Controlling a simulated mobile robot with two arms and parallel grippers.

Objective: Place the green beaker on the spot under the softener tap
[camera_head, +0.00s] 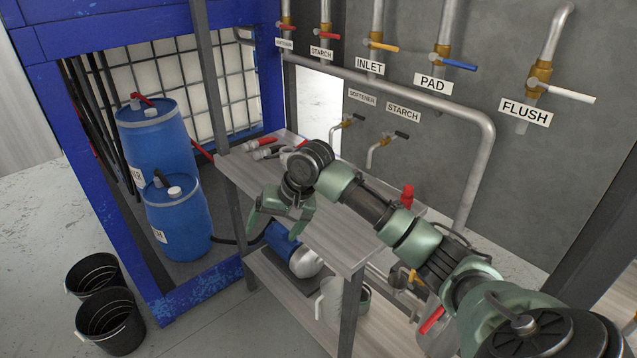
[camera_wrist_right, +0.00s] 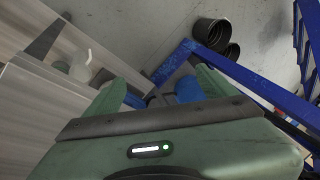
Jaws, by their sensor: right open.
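The small softener tap (camera_head: 345,124), with a dark lever, sticks out of the grey wall below its SOFTENER label (camera_head: 362,97). The bench top below it is partly hidden by my right arm, and I cannot make out a marked spot there. My right gripper (camera_head: 275,230) is open and empty, pointing down in front of the bench's left part. My left gripper is not in view.
Bench top (camera_head: 336,226) holds red-and-grey fittings (camera_head: 264,148) at its far left and a red item (camera_head: 407,196) behind my arm. A blue-and-silver cylinder (camera_head: 292,250) lies below. Blue drums (camera_head: 178,220), a blue frame (camera_head: 165,305) and black buckets (camera_head: 110,322) stand left.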

